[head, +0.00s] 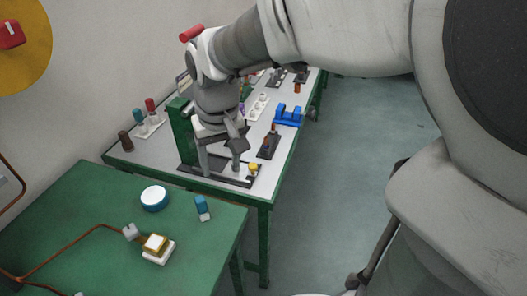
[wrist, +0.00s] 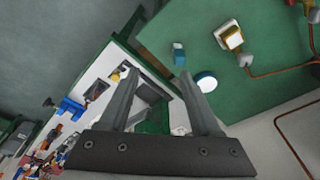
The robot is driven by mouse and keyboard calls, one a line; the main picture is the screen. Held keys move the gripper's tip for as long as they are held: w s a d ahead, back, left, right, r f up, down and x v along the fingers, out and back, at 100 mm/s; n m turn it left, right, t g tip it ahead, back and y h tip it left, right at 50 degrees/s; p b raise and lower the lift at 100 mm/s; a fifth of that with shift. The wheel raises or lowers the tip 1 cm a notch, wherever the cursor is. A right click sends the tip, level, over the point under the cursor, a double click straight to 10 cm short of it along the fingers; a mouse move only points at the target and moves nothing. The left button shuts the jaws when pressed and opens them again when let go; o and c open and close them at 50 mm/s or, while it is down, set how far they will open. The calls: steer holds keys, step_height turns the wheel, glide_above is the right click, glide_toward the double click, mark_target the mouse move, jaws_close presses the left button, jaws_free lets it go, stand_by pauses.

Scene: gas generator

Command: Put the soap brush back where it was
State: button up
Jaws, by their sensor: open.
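My gripper (head: 220,167) points down over the near end of the white-topped table, its two fingers apart with nothing held between them. It also shows open in the wrist view (wrist: 159,76). A small blue-and-white piece (head: 202,208), which looks like the soap brush, lies on the green table, nearer than my gripper and apart from it.
A green upright stand (head: 181,130) with a dark base is beside my gripper. A small yellow part (head: 253,168) and a blue block (head: 288,116) are on the white-topped table (head: 155,155). A white-and-gold device (head: 157,247) with a copper-coloured line sits on the green table (head: 90,215).

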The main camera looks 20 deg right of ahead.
steer(key=s+d+r+t, duration=0.1)
steer(key=s+d+r, duration=0.1)
steer(key=s, duration=0.4)
steer(key=s+d+r+t, duration=0.2)
steer(key=s+d+r, duration=0.1)
steer(key=s, duration=0.3)
steer(key=shift+s+d+m+t, duration=0.3)
steer(key=shift+s+d+m, duration=0.1)
steer(key=shift+d, duration=0.35)
steer(key=shift+a+r+p, duration=0.15)
steer(key=shift+r+p, duration=0.7)
